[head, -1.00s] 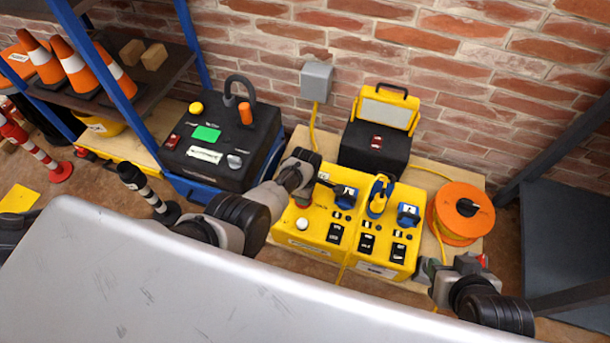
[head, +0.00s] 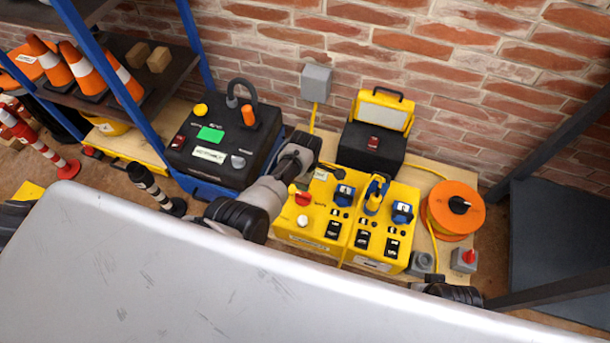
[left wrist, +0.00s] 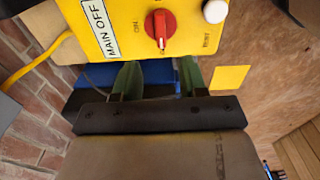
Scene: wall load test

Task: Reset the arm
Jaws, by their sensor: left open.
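My left gripper is open and empty in the left wrist view (left wrist: 160,82), with its two green fingers apart just beside the yellow control box (left wrist: 115,40). The box's red rotary knob (left wrist: 161,28) lies ahead of the fingers, near the MAIN OFF label and a white button (left wrist: 215,11). In the head view my left arm reaches over the left end of the yellow box (head: 300,240), by the red knob (head: 302,198); its fingertips are hard to make out. Only a dark part of my right arm shows at the bottom right; its gripper is not visible.
Behind are a black box with a yellow lamp (head: 375,145) and a black panel (head: 215,165). An orange cable reel (head: 440,220) and a red-button box (head: 464,260) stand on the right. A blue-framed shelf (head: 120,75) is at left, a dark frame (head: 560,235) at right.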

